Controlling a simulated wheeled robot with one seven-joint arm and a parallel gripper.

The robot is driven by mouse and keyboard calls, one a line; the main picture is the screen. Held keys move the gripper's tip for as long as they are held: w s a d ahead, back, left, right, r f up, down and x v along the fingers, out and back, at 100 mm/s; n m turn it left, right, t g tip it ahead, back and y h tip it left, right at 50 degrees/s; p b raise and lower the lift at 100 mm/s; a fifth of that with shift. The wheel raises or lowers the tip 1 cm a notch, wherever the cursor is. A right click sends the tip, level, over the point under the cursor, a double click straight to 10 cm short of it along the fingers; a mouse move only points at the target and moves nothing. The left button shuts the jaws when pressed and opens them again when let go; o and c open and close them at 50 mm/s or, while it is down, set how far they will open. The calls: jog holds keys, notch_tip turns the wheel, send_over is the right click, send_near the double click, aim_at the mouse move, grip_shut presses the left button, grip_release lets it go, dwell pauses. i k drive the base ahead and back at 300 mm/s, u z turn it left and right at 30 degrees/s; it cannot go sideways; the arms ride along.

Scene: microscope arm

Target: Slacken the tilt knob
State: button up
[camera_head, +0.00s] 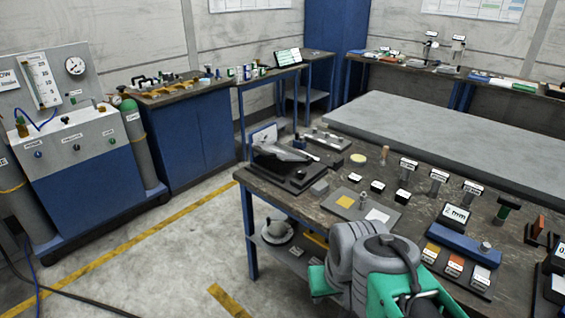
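No tilt knob can be made out for sure at this size. A dark device with a black base (293,178) and a grey upper part stands at the left end of the near workbench (335,190). I cannot tell whether it is the microscope arm or whether a knob sits on it. Grey and green links of my own arm fill the bottom middle of the head view, in front of the bench. My gripper's fingertips do not show.
Labelled small parts, a grey plate (362,210) and a blue block (465,246) crowd the near bench. A large grey slab (440,140) lies behind it. A gas panel (70,90) with cylinders and a blue cabinet (190,135) stand left.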

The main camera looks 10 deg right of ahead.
aim_at(301, 172)
jog(key=u, duration=0.3)
jog(key=i, duration=0.85)
jog(key=u, duration=0.9)
jog(key=i, duration=1.05)
jog(key=u, duration=0.35)
